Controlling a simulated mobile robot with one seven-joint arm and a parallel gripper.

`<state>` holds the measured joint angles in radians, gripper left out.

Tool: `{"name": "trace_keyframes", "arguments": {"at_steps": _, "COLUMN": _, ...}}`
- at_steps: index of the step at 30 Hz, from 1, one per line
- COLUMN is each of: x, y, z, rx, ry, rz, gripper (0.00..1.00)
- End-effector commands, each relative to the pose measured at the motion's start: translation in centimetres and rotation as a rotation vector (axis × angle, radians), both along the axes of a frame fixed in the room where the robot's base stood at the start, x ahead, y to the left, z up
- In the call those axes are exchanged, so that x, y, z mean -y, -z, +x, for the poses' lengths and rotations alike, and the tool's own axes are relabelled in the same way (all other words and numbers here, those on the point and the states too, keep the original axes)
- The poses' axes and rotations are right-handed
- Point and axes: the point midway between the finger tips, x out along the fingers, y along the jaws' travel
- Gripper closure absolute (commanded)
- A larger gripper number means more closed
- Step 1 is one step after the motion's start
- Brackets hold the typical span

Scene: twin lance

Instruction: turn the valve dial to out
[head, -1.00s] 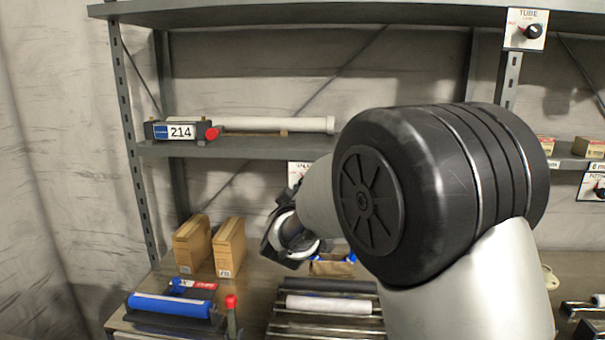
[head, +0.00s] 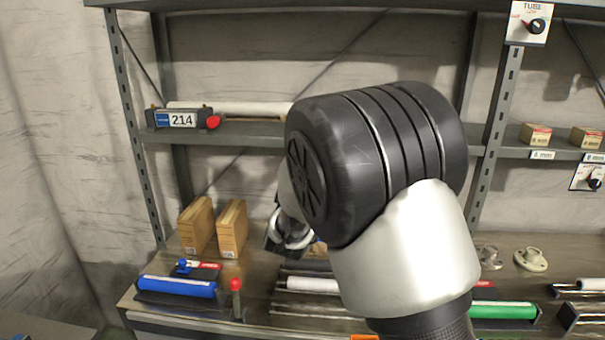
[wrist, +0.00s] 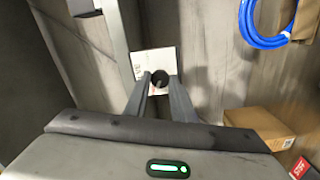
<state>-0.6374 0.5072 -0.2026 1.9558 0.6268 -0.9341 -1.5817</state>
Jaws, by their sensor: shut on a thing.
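The valve dial is a round black knob (wrist: 160,77) on a white plate (wrist: 154,58) in the wrist view. The fingers of my gripper (wrist: 160,86) sit on either side of the knob and are shut on it. Small print shows on the plate, but I cannot read it or tell where the knob points. In the head view, my gripper (head: 288,238) is partly visible behind my arm, and my arm hides the dial.
Two cardboard boxes (head: 232,229) stand on the bench left of my gripper. A blue roller (head: 177,286) lies in front. A TUBE dial (head: 537,26) is at top right and another dial (head: 595,184) at the right edge. A blue hose coil (wrist: 262,40) shows in the wrist view.

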Motion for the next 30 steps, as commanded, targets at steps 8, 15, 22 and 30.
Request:
{"name": "trace_keyframes", "arguments": {"at_steps": 8, "x": 0.0, "y": 0.1, "z": 0.0, "rx": -0.001, "ry": 0.000, "rz": -0.004, "gripper": 1.00}}
{"name": "trace_keyframes", "arguments": {"at_steps": 15, "x": 0.0, "y": 0.0, "z": 0.0, "rx": 0.000, "ry": 0.000, "rz": -0.002, "gripper": 0.58}}
{"name": "trace_keyframes", "arguments": {"at_steps": 22, "x": 0.0, "y": 0.0, "z": -0.1, "rx": 0.000, "ry": 0.000, "rz": -0.001, "gripper": 0.58}}
{"name": "trace_keyframes", "arguments": {"at_steps": 30, "x": -0.2, "y": 0.0, "z": -3.5, "rx": 0.000, "ry": -0.003, "rz": 0.000, "gripper": 0.58}}
